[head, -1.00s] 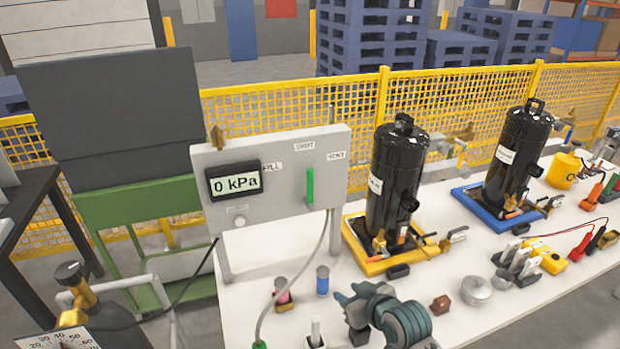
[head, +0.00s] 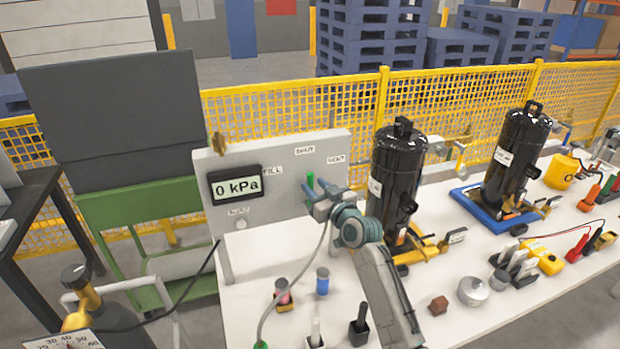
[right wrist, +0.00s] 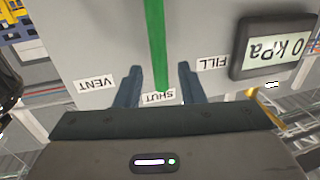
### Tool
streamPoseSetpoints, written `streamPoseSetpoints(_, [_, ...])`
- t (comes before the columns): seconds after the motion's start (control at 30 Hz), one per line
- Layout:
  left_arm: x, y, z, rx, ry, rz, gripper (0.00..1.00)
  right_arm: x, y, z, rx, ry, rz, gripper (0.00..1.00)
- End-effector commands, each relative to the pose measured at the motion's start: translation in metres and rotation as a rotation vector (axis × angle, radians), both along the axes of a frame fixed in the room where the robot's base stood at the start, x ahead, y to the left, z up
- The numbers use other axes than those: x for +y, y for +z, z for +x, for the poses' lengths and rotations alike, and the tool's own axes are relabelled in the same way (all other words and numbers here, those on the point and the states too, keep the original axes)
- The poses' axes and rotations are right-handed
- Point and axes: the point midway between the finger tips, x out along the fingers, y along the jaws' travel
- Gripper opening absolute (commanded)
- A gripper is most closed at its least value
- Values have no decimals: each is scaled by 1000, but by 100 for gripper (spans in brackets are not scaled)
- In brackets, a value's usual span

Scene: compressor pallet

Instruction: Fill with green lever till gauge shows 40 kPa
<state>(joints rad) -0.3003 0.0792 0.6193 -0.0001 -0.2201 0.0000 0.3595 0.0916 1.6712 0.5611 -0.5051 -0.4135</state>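The green lever (head: 310,180) stands upright on the grey panel (head: 270,205), pointing at the SHUT label (head: 305,150). The gauge (head: 236,186) on the panel reads 0 kPa. My right gripper (head: 318,192) is at the lever and hides its lower part in the head view. In the right wrist view, which is upside down, the lever (right wrist: 155,40) runs between the two spread fingers of the right gripper (right wrist: 158,70), with a gap on each side. The FILL (right wrist: 212,63) and VENT (right wrist: 96,84) labels lie either side. My left gripper is not in view.
Two black compressors stand right of the panel, one on a yellow base (head: 425,250) and one on a blue base (head: 480,205). A hose (head: 290,290) hangs from the panel. Small cups (head: 322,281) and a brown block (head: 438,305) stand on the white table (head: 250,262).

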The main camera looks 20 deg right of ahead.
Motion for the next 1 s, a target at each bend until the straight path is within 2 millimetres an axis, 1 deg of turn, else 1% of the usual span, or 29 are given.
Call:
streamPoseSetpoints(0.03, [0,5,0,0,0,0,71,3,3,8,0,0,2,36])
streamPoseSetpoints(0.1, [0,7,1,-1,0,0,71,4,2,17,0,0,2,36])
streamPoseSetpoints(0.23, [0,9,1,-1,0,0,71,7,1,27,1,0,0,36])
streamPoseSetpoints(0.37, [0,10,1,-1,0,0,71,8,0,31,0,-1,0,36])
streamPoseSetpoints(0.6, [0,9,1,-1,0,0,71,8,-1,31,1,0,0,36])
streamPoseSetpoints(0.67, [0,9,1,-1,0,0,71,8,-1,31,1,0,0,24])
streamPoseSetpoints(0.7, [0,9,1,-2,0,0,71,8,-1,31,1,0,0,16])
streamPoseSetpoints(0.77, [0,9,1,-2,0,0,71,8,-1,31,1,0,0,4])
streamPoseSetpoints(0.8, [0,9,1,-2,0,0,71,8,-1,31,1,0,0,0])
streamPoseSetpoints(1.0, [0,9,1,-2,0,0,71,8,-1,31,1,0,-2,0])
